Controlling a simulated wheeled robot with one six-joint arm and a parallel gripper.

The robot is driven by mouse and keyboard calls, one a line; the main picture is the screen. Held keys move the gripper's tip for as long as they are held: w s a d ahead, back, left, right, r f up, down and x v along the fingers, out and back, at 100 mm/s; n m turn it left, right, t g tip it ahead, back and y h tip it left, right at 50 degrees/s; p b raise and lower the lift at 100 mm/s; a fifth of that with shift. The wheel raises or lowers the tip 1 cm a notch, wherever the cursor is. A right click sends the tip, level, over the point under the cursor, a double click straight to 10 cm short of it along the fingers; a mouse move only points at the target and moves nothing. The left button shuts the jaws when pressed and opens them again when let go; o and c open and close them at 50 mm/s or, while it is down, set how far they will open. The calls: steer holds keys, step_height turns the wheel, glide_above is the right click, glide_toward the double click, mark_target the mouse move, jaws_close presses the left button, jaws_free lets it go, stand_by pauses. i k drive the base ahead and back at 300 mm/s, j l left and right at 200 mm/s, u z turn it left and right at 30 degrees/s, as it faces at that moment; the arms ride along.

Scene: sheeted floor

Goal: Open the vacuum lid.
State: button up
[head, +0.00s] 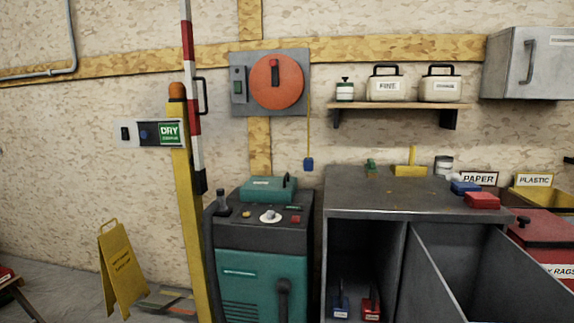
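The vacuum (252,268) is a teal and dark grey cabinet on the floor, left of the grey workbench. On its sloped dark top panel are a round white dial, a red button and a yellow button. A teal lid-like box (262,189) with a dark handle sits at the back of the top and looks shut. A dark hose runs down the vacuum's left side, and a dark upright handle shows low on its front. The vacuum's bottom is cut off by the picture edge. My gripper is not in view.
A yellow post (188,230) with a raised red-and-white barrier arm (193,128) stands close left of the vacuum. The grey workbench (395,198) with open bays stands close right. A yellow floor sign (120,270) stands at left. A red disc panel (239,105) hangs on the wall above.

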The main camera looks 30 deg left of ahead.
mark_target(258, 189)
steer(key=i+j, duration=0.55)
steer(key=i, duration=0.2)
steer(key=i+j, duration=0.55)
steer(key=i, duration=0.2)
steer(key=i+j, duration=0.6)
steer(key=i, duration=0.15)
